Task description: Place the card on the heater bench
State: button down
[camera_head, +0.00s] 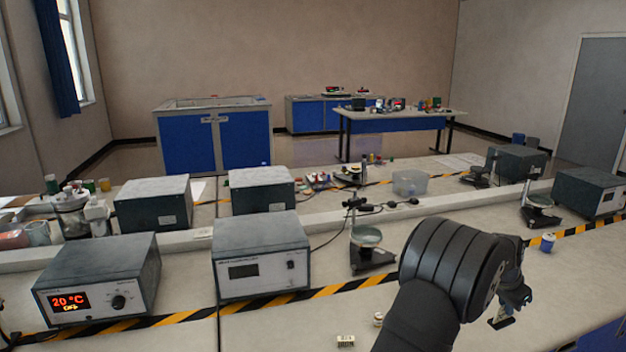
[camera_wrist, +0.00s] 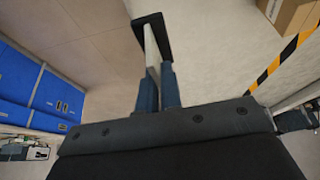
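My gripper (camera_head: 510,300) hangs low over the front right of the bench. In the wrist view its two blue-grey fingers (camera_wrist: 159,88) are close together on a thin pale piece with a wide black end, seemingly the card (camera_wrist: 151,46), seen nearly edge-on. A small pale and dark bit of it shows below the gripper in the head view (camera_head: 502,322). A grey box (camera_head: 97,278) at the front left has a lit display reading 20 °C and OFF, and a knob.
A second grey box (camera_head: 258,256) with a dark display stands right of it. A stand with a round dish (camera_head: 366,237) is behind my arm. A small labelled block (camera_head: 346,341) and a small jar (camera_head: 378,319) lie near the front edge. A blue-capped jar (camera_head: 548,243) stands right of my gripper.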

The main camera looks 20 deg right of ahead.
jog(key=w+a+n+t, duration=0.1)
jog(key=w+a+n, duration=0.2)
jog(key=w+a, duration=1.05)
jog(key=w+a+n+t, duration=0.1)
jog(key=w+a+n, duration=0.3)
jog(key=w+a, duration=0.9)
jog(key=s+a+n+t+y, duration=0.25)
jog(key=a+n, duration=0.45)
jog(key=a, duration=3.3)
jog(key=s+d+m+g+h, duration=0.2)
jog(key=d+m, duration=0.6)
jog(key=d, duration=3.2)
jog(key=s+d+m+g, duration=0.3)
jog(key=s+d+m, duration=0.4)
jog(key=s+d, duration=2.1)
jog(key=shift+d, duration=1.25)
